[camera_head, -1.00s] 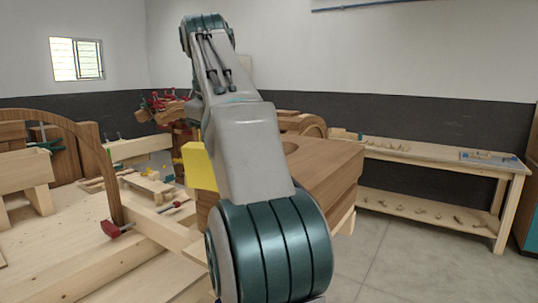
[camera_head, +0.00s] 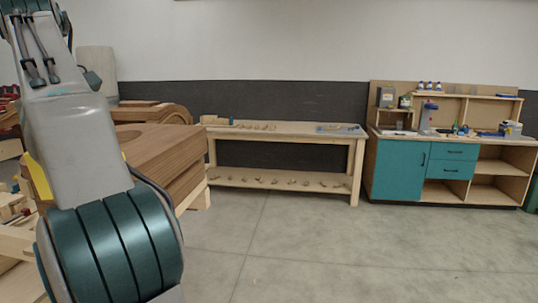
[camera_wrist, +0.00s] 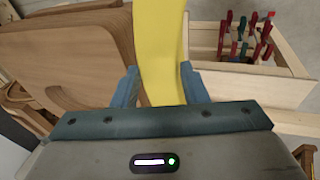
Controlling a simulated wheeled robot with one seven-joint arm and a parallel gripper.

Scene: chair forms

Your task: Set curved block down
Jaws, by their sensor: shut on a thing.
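The curved block is yellow and shows in the wrist view (camera_wrist: 160,55), running up out of the top of the picture. My gripper (camera_wrist: 158,88) is shut on it, with one blue-grey finger on each side. In the head view only a yellow sliver of the block (camera_head: 39,178) shows beside my arm at the left. My arm hides the rest of it and the gripper there.
Stacked brown wooden forms (camera_head: 165,155) stand just right of my arm. A long low wooden bench (camera_head: 285,131) with small pieces is against the wall. A teal cabinet (camera_head: 402,170) stands at the right. The grey floor (camera_head: 330,250) in front is clear. A wooden box (camera_wrist: 240,75) holds red-handled tools.

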